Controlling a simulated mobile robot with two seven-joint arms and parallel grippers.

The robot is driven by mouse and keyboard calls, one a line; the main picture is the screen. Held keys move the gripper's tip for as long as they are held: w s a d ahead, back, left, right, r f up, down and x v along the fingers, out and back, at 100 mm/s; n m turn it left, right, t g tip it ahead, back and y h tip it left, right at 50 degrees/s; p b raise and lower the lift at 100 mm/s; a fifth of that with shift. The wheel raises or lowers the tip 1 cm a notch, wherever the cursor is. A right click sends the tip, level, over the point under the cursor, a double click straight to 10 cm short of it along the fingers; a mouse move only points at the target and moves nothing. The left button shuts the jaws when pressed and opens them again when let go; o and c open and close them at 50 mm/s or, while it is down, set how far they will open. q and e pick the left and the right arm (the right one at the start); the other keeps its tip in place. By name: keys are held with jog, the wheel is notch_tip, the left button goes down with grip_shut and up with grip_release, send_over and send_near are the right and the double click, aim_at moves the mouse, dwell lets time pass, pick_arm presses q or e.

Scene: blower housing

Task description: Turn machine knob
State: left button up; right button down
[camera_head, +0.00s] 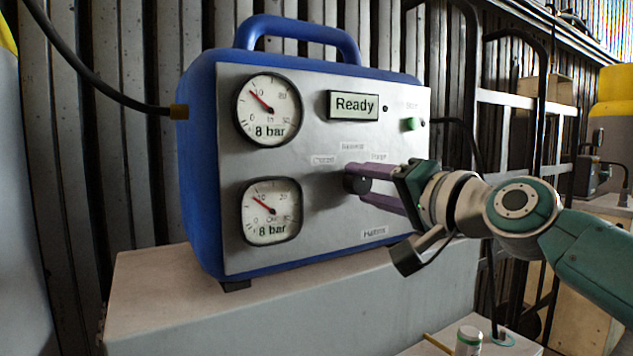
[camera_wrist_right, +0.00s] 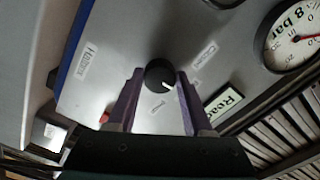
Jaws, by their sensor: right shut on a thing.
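The machine is a blue box with a grey front panel (camera_head: 315,240) and a blue top handle. Its round black knob (camera_head: 357,181) sits in the middle right of the panel, below small labels. My right gripper (camera_head: 362,183) comes in from the right, with its purple fingers around the knob and shut on it. In the right wrist view the black knob (camera_wrist_right: 159,73) with a white pointer line lies between the purple fingertips (camera_wrist_right: 160,76). The display (camera_head: 354,105) reads "Ready". My left gripper is not in view.
Two gauges, the upper (camera_head: 268,109) and the lower (camera_head: 271,211), both read 8 bar. A green button (camera_head: 410,124) sits at the panel's upper right. The machine stands on a grey block (camera_head: 300,320). A black hose (camera_head: 95,85) enters at the left. A small white canister (camera_head: 468,341) stands below.

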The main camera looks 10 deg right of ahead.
dwell(0.5)
jog(key=shift+c, duration=1.5)
grip_release()
jog(key=shift+s+d, duration=0.1)
jog(key=shift+s, duration=0.15)
jog(key=p+v, duration=0.3)
jog(key=v, duration=0.6)
jog(key=shift+s, duration=0.2)
